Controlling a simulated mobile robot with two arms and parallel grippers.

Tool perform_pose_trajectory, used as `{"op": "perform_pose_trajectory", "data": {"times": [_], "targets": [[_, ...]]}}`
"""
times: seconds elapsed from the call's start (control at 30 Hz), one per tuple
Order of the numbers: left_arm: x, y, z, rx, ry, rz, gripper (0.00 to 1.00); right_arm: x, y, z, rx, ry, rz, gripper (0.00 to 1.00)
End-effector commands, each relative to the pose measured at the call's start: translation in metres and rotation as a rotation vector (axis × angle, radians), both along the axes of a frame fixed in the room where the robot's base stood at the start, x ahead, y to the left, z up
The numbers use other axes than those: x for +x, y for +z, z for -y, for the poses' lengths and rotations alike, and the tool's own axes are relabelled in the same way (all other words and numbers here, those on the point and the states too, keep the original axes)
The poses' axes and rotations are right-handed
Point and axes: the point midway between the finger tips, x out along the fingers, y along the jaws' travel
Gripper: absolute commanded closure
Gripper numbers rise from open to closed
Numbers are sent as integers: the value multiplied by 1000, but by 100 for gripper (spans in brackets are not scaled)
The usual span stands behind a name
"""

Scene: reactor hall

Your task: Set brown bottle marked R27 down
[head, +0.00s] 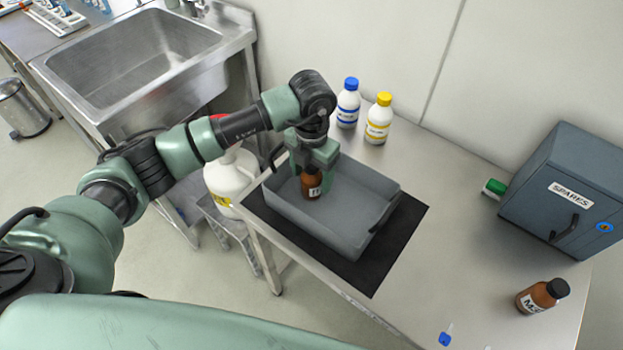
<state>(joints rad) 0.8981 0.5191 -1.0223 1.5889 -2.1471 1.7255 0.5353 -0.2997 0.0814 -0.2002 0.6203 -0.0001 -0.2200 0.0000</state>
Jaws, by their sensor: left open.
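A brown bottle (311,186) with a white label stands upright in the left part of a grey tray (365,236). Its label is too small to read, and its top is hidden by my gripper. My left gripper (312,168) is directly above the bottle, around its top, with its jaws open. The tray rests on a black mat (398,252) on the steel table. My right gripper is not in the head view.
White bottles with a blue cap (348,104) and a yellow cap (378,120) stand behind the tray. A grey SPARES cabinet (566,190), a green-capped item (494,188) and another brown bottle (541,297) are at right. Bare table (455,240) lies between.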

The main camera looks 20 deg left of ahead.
Motion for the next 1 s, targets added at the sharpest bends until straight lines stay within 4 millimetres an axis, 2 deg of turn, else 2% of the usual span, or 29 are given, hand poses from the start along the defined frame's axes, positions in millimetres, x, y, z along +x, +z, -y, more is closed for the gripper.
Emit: {"op": "perform_pose_trajectory", "data": {"times": [0.2, 0.43, 0.63, 1.0], "targets": [[2, 47, 0, 0, 0, 7, 32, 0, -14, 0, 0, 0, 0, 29], [1, 87, 0, 0, 1, 4, 32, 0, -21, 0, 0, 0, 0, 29], [0, 101, 0, 0, 1, 1, 32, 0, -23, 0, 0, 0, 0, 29], [0, 101, 0, 0, 0, 0, 32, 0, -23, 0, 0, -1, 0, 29]]}}
